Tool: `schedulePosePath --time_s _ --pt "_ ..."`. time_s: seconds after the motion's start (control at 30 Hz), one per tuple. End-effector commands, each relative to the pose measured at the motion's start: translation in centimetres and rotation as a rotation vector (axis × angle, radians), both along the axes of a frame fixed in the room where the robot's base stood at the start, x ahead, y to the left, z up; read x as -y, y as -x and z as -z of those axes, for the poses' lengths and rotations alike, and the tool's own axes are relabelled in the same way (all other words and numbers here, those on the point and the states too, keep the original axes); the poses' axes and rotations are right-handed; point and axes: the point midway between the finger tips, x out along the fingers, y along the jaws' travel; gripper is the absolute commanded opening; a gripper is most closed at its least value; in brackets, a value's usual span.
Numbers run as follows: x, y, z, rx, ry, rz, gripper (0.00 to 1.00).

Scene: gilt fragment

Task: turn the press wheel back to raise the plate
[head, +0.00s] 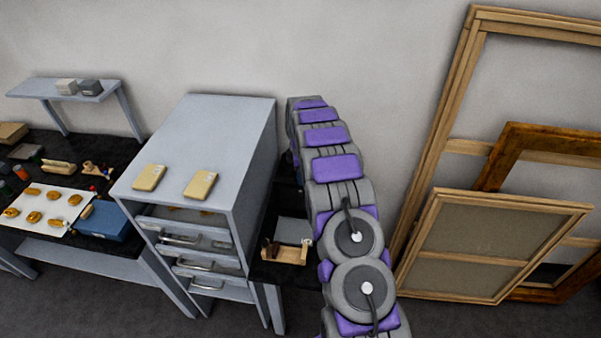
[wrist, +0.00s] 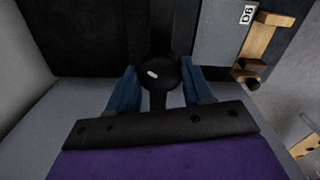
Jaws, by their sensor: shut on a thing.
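In the wrist view the two blue fingers of my gripper (wrist: 160,78) stand on either side of a dark round part (wrist: 158,72) with a small white mark on top. It appears to belong to the press wheel, and my gripper is shut on it. Dark bars run from it, away from and toward the gripper; the full rim cannot be made out. In the head view my arm reaches back beside the grey cabinet, and my gripper and the wheel are hidden. I cannot clearly make out the press plate or its height.
A grey panel (wrist: 222,32) and a wooden bracket (wrist: 262,45) lie right of the fingers. The grey drawer cabinet (head: 205,135) stands close left of my arm, with two cream blocks on top. Wooden frames (head: 430,130) lean on the wall at right.

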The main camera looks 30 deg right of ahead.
Motion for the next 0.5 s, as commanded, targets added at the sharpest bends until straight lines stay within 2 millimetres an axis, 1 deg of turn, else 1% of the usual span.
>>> schedulePosePath --time_s 0.03,0.2,0.5 --pt "-0.02 -0.34 -0.28 0.012 0.002 -0.028 0.20" --pt "-0.03 -0.34 -0.27 0.012 0.002 -0.109 0.20" --pt "-0.01 -0.33 -0.25 0.011 0.003 -0.172 0.20"
